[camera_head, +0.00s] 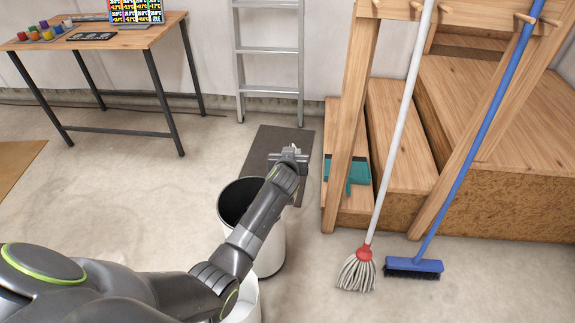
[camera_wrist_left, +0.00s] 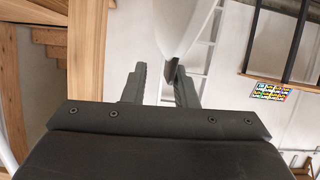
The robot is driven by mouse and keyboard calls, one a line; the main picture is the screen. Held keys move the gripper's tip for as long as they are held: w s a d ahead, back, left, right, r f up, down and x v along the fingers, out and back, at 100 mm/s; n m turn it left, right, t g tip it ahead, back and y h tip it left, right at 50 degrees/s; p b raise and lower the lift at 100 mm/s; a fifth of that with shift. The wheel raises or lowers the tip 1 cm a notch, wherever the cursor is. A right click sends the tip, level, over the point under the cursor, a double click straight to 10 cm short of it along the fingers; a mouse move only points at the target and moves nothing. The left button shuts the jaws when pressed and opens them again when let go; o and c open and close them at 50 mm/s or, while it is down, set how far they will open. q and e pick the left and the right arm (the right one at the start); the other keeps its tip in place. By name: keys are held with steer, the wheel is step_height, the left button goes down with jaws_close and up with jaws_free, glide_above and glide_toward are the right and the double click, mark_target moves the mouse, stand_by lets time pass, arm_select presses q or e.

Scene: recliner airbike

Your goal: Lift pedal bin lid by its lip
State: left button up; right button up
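The pedal bin (camera_head: 270,257) is a white cylinder standing on the floor, and its dark inside (camera_head: 237,200) shows from above. My left arm crosses over its right side and hides part of the rim. My left gripper (camera_head: 290,154) is beyond the bin's far right side in the head view. In the left wrist view, the white lid (camera_wrist_left: 187,25) is seen nearly edge-on, with a small dark lip (camera_wrist_left: 172,72) at its lower end. My left gripper (camera_wrist_left: 159,80) has its fingers apart there, with the lip close to the right finger; contact is unclear. My right gripper is not in view.
A dark mat (camera_head: 262,152) lies beyond the bin, before a ladder (camera_head: 268,50). Wooden steps (camera_head: 398,130) stand at the right, with a mop (camera_head: 358,268), a blue broom (camera_head: 414,267) and a teal dustpan (camera_head: 358,172). A table (camera_head: 130,37) stands at the back left.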

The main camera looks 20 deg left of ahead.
arm_select(q)
steer(key=p+v, duration=1.1)
steer(key=v, duration=0.5)
steer(key=shift+s+d+r, duration=0.15)
steer(key=shift+s+r, duration=0.05)
steer(key=shift+s, duration=0.05)
steer(key=s+a+f+m+g+h, duration=0.1)
steer(key=s+f+g, duration=0.2)
steer(key=s+f, duration=0.8)
steer(key=s+a+f+m+g+h, duration=0.1)
steer(key=s+a+f+g, duration=0.15)
steer(key=s+f, duration=0.85)
steer(key=s+a+f+g, duration=0.3)
steer(key=s+f, duration=0.4)
steer(key=s, duration=0.5)
steer(key=s+a+f+g, duration=0.3)
steer(key=s+f, duration=0.5)
steer(key=s, duration=0.5)
steer(key=shift+a+f+m, duration=0.25)
steer(key=shift+m, duration=0.05)
